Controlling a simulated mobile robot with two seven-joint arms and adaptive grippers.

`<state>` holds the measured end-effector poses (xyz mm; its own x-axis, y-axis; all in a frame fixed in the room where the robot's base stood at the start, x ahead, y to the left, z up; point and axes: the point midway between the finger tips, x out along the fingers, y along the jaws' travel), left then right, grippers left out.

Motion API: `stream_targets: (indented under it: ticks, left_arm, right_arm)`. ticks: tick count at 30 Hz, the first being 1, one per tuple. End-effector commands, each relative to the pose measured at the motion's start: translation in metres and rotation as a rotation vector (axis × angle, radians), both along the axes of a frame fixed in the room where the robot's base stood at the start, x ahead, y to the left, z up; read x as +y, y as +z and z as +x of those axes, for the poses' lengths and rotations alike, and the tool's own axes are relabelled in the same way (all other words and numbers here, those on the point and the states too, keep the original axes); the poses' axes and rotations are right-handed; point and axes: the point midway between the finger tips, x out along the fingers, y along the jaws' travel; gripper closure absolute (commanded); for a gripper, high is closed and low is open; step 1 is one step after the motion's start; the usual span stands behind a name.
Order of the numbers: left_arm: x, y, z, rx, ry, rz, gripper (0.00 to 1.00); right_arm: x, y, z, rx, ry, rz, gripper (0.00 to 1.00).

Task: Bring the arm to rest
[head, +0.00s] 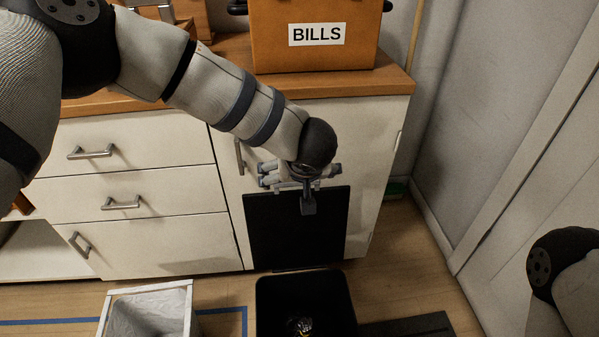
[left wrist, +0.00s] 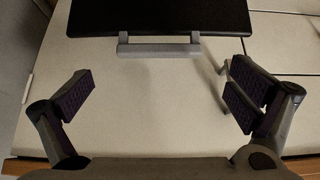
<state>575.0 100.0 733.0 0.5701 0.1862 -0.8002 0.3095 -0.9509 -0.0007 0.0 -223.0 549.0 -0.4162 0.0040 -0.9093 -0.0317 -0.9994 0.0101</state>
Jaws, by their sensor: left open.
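My left arm reaches from the upper left across the counter in the head view. My left gripper (head: 305,187) is at its end, in front of the cabinet door, near the top edge of a flat black panel (head: 298,232). In the left wrist view the left gripper (left wrist: 160,98) has its two fingers wide apart, with only the pale door surface seen between them. A grey bar (left wrist: 158,49) runs along the edge of the black panel (left wrist: 160,17), just beyond the fingertips. Part of my right arm (head: 570,280) shows at the lower right; its gripper is out of view.
An orange box marked BILLS (head: 313,56) stands on the wooden counter (head: 392,82). White drawers (head: 135,190) are left of the door. On the floor are a lined white bin (head: 148,311) and a black bin (head: 268,290) holding something small. A wall (head: 480,110) bounds the right.

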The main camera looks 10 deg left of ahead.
Motion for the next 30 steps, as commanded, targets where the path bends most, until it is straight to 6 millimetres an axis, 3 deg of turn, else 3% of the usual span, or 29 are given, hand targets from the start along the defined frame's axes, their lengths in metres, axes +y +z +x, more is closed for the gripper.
stream_targets:
  ticks: [3, 9, 20, 23, 26, 29, 30]
  left_arm:
    - [-0.004, 0.02, -0.013, -0.002, -0.001, 0.0, 0.0]
    - [-0.007, 0.032, -0.023, -0.001, 0.0, 0.0, 0.0]
    - [-0.007, 0.032, -0.023, 0.0, 0.0, 0.0, 0.0]
    - [-0.002, 0.017, -0.033, 0.011, -0.013, 0.016, 0.0]
    - [0.017, -0.03, -0.073, 0.051, -0.073, 0.055, 0.0]
    - [0.041, -0.086, -0.148, 0.148, -0.164, 0.06, 0.0]
    - [0.05, -0.104, -0.182, 0.199, -0.197, 0.05, 0.0]
  right_arm:
    - [0.0, 0.0, 0.0, 0.0, 0.0, 0.0, 0.6]
    - [0.0, 0.0, 0.0, 0.0, 0.0, 0.0, 0.6]
    - [0.0, 0.0, 0.0, 0.0, 0.0, 0.0, 0.6]
    - [0.0, 0.003, 0.003, -0.009, -0.001, 0.0, 0.6]
    - [0.0, 0.015, 0.012, -0.039, -0.001, 0.0, 0.6]
    - [0.0, 0.03, 0.025, -0.081, -0.003, 0.0, 0.6]
    - [0.0, 0.035, 0.03, -0.097, -0.004, 0.0, 0.6]
